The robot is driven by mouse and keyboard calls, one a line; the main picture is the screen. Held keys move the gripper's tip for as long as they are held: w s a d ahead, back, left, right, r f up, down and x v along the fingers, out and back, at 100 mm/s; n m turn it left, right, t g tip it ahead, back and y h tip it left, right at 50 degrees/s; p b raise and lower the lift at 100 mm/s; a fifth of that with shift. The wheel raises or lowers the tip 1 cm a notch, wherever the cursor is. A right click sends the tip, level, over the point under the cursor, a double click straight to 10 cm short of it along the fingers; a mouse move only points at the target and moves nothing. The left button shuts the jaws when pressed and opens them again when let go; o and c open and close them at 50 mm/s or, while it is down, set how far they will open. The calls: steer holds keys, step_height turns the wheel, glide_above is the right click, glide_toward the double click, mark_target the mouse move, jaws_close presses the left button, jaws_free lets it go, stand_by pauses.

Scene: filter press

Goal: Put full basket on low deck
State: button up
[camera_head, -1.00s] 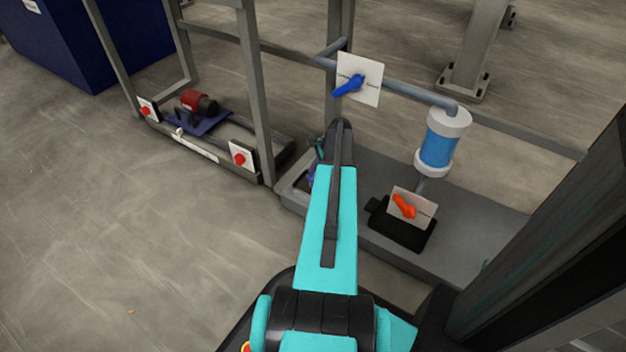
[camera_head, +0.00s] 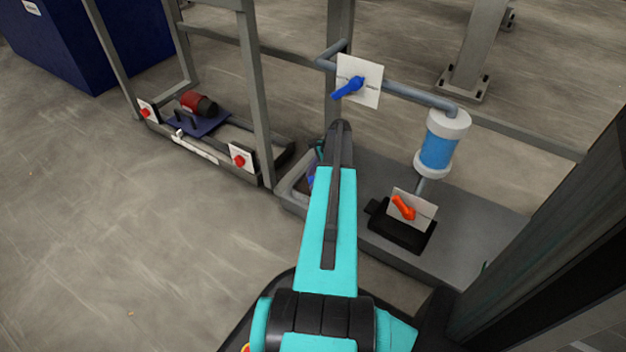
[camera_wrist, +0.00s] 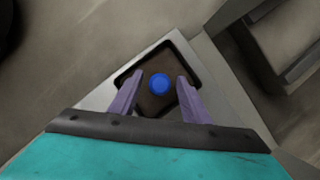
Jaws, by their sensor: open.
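In the wrist view, a dark brown-filled square basket (camera_wrist: 150,101) with rounded corners sits on or in a light grey deck (camera_wrist: 97,98). A round blue knob (camera_wrist: 158,84) stands out at its middle. My gripper (camera_wrist: 159,77) is open, with one purple finger on each side of the blue knob and a gap to both. I cannot tell whether the fingertips are level with the knob. The low grey deck (camera_head: 463,240) extends to the right.
A blue valve handle (camera_head: 348,88) on a white plate, a pipe and a blue cylinder (camera_head: 438,150) stand near the arm. Grey frame posts (camera_head: 257,100) rise at left. Floor at left (camera_head: 90,220) is clear.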

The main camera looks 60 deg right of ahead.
steer(key=p+v, duration=0.3)
steer(key=v, duration=0.4)
steer(key=shift+r, duration=0.2)
steer(key=shift+s, duration=0.2)
stand_by(0.6)
